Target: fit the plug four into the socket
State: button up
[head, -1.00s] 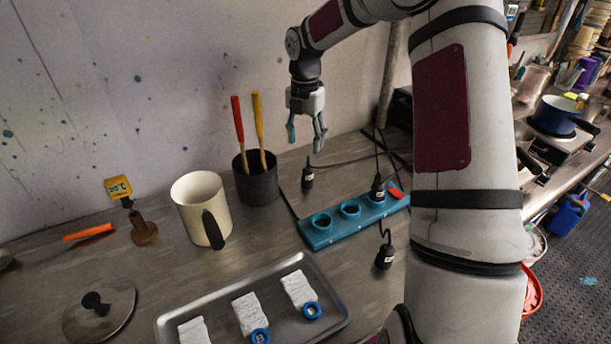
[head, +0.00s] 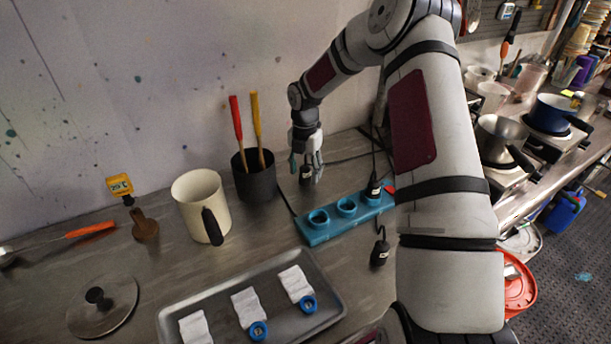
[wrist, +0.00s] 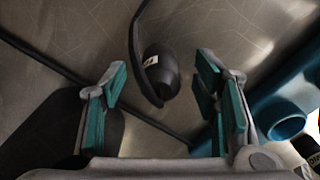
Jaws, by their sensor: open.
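A black plug (head: 306,174) with a small white label stands on the bench behind the teal socket strip (head: 320,236). In the wrist view this plug (wrist: 161,72) lies between the fingers, its cord curving up; I cannot read its label. My gripper (head: 307,168) points down around it, fingers open and apart from it; the open fingers also show in the wrist view (wrist: 163,82). The strip has two empty round sockets at left and middle. A second black plug (head: 373,186) sits at the right socket. A third plug (head: 380,250) is in front of the strip.
A black pot (head: 256,182) with red and yellow handled tools and a cream mug (head: 200,205) stand left of the strip. A metal tray (head: 215,297) with white cloths and blue rings lies in front. Cords run across the bench.

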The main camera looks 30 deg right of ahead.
jog(key=c, duration=1.3)
jog(key=shift+r, duration=0.15)
